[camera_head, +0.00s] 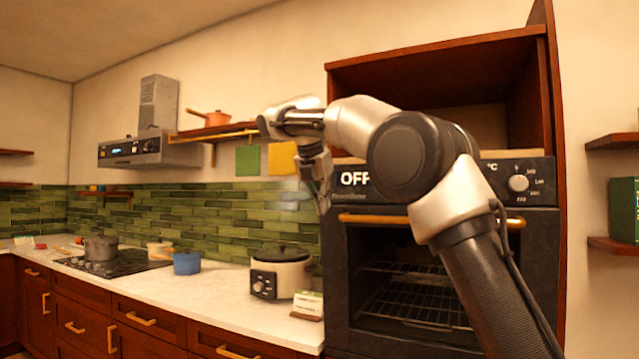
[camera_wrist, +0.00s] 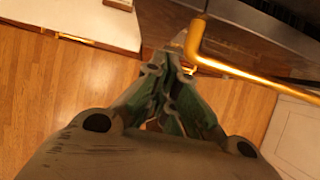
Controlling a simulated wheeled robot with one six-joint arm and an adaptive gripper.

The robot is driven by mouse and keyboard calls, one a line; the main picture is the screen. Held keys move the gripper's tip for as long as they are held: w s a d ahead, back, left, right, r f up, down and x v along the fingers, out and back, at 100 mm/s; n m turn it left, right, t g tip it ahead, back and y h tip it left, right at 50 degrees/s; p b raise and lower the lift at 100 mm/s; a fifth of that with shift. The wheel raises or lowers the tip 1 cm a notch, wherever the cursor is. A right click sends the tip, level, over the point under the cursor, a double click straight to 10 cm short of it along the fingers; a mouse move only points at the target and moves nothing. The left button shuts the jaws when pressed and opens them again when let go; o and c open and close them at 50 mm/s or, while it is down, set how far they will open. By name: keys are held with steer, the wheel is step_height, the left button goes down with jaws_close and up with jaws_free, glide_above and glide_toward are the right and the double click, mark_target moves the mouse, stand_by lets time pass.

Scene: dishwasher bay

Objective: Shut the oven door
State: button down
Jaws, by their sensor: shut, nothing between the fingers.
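The oven (camera_head: 345,275) is a dark built-in unit in a wooden cabinet. Its door stands upright or nearly so, below the control panel, with racks showing through its window; I cannot tell whether a slim gap remains. The brass handle (camera_head: 375,218) runs across the door's top, partly hidden by my arm. My gripper (camera_head: 323,207) points down by the handle's left end, its fingers shut and empty. In the wrist view the fingertips of my gripper (camera_wrist: 178,42) are close beside the bent end of the handle (camera_wrist: 235,70); I cannot tell whether they touch.
A white rice cooker (camera_head: 285,272) and a small card stand (camera_head: 307,304) are on the counter (camera_head: 200,297) left of the oven. A blue pot (camera_head: 187,264) stands farther along. Bare wooden floor (camera_wrist: 60,100) lies below my gripper.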

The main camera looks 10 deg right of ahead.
steer(key=s+a+r, duration=0.3)
steer(key=s+r, duration=0.5)
steer(key=s, duration=0.3)
steer(key=w+d+f+t+h, duration=0.1)
steer(key=w+d+f, duration=0.5)
steer(key=f, duration=0.5)
steer(key=shift+w, duration=1.2)
steer(key=shift+d, duration=0.1)
